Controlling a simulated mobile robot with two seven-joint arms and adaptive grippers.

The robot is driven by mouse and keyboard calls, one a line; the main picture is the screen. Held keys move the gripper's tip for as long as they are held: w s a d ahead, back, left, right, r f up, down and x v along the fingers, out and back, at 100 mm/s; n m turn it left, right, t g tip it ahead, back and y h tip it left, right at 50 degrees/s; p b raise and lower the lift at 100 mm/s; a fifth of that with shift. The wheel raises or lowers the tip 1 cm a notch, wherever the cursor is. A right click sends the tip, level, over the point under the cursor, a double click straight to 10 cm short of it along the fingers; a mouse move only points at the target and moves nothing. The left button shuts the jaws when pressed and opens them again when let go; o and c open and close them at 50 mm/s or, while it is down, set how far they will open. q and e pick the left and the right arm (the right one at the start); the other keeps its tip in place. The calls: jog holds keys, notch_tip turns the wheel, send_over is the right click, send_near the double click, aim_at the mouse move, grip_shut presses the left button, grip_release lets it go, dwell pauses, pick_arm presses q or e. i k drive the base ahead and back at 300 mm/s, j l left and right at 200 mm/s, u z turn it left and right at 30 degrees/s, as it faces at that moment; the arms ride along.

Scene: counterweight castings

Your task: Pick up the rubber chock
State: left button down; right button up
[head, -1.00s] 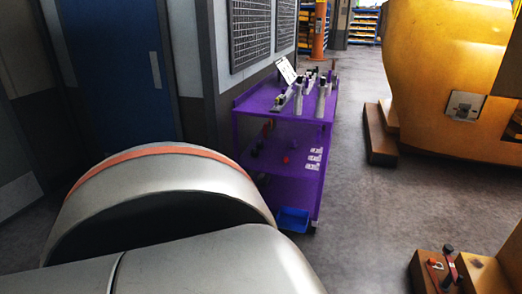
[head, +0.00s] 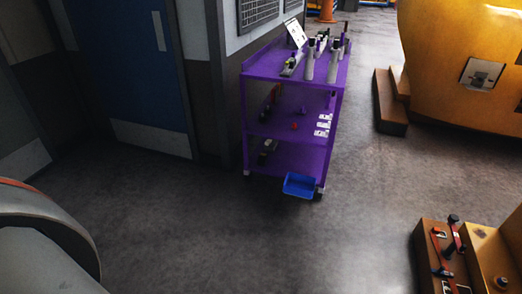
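I cannot pick out the rubber chock for certain. A purple cart (head: 289,136) with three levels stands against the wall at the upper middle of the head view. A small dark object (head: 268,150) sits at the left of its lowest shelf, too small to identify. Several small dark, red and white items lie on the middle shelf. Neither of my grippers is in view; only part of my arm shows at the lower left.
A blue bin (head: 299,185) is at the cart's lower front. A blue door (head: 125,60) is at the left. A large yellow casting (head: 455,60) with a brown wooden block (head: 388,103) is at right. A wooden block with red-handled tools (head: 445,250) is lower right. The grey floor between is clear.

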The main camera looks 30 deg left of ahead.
aim_at(263, 158)
jog(key=u, duration=0.9)
jog(key=i+z, duration=0.15)
jog(key=i, duration=0.5)
jog(key=i+j+z, duration=0.15)
jog(key=i, duration=0.45)
jog(key=i+j+z, duration=0.1)
jog(key=i, duration=0.55)
